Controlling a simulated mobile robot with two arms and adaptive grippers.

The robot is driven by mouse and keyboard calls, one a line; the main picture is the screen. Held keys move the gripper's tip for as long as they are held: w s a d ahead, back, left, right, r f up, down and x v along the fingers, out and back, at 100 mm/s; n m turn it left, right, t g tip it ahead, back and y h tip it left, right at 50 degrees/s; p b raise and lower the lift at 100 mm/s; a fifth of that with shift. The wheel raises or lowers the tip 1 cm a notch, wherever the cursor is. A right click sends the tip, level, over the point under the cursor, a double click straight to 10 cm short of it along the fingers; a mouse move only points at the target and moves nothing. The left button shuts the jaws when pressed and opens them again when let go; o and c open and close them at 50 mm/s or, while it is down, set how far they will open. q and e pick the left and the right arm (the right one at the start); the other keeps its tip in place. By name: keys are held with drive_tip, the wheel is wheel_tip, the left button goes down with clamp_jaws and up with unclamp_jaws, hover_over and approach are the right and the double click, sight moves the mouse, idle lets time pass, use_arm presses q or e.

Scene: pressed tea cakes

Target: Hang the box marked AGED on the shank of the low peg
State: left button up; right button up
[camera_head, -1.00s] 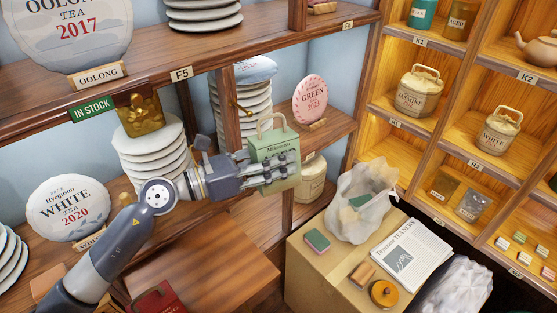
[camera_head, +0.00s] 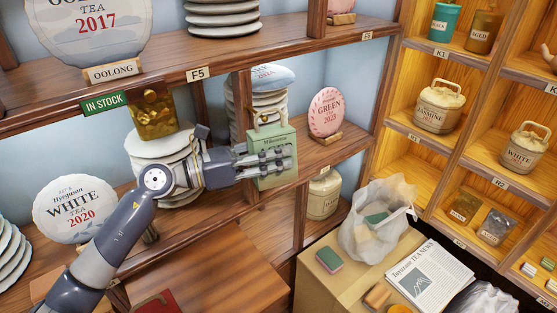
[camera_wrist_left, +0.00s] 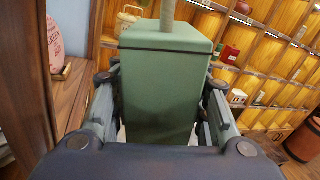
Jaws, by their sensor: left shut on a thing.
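The green box (camera_head: 268,141) has a pale label, partly hidden by my fingers, so its marking cannot be read in full. My left gripper (camera_head: 287,163) is shut on the box and holds it upright, with its handle (camera_head: 267,109) on top. In the left wrist view the box (camera_wrist_left: 165,85) stands between the two fingers, its handle (camera_wrist_left: 167,15) rising out of the top edge. A brass peg (camera_head: 262,118) shows at the handle opening, beside the wooden post (camera_head: 242,105). I cannot tell whether the handle is around its shank or only in front of it. My right gripper is not in view.
Stacked plates (camera_head: 268,84) stand close behind the box. A pink GREEN tea cake (camera_head: 326,114) sits to its right on the shelf. A cream canister (camera_head: 322,196) stands below.

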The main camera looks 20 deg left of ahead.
use_arm(q)
drive_tip(key=shift+w+a+f, duration=0.1)
drive_tip(key=shift+w+a, duration=0.25)
drive_tip(key=shift+a, duration=0.15)
drive_tip(key=shift+w+a+b, duration=0.3)
drive_tip(key=shift+a+b, duration=0.1)
drive_tip(key=shift+b, duration=0.05)
drive_tip(key=shift+a+f+b, duration=0.1)
drive_tip(key=shift+f+b, duration=0.15)
drive_tip(key=shift+b, duration=0.1)
drive_tip(key=shift+w+a+f+b, duration=0.3)
drive_tip(key=shift+w+a+b, duration=0.1)
drive_tip(key=shift+b, duration=0.35)
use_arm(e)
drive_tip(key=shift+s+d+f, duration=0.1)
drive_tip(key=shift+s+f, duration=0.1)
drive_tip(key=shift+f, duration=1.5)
use_arm(q)
drive_tip(key=o, duration=1.2)
drive_tip(key=shift+s, duration=0.1)
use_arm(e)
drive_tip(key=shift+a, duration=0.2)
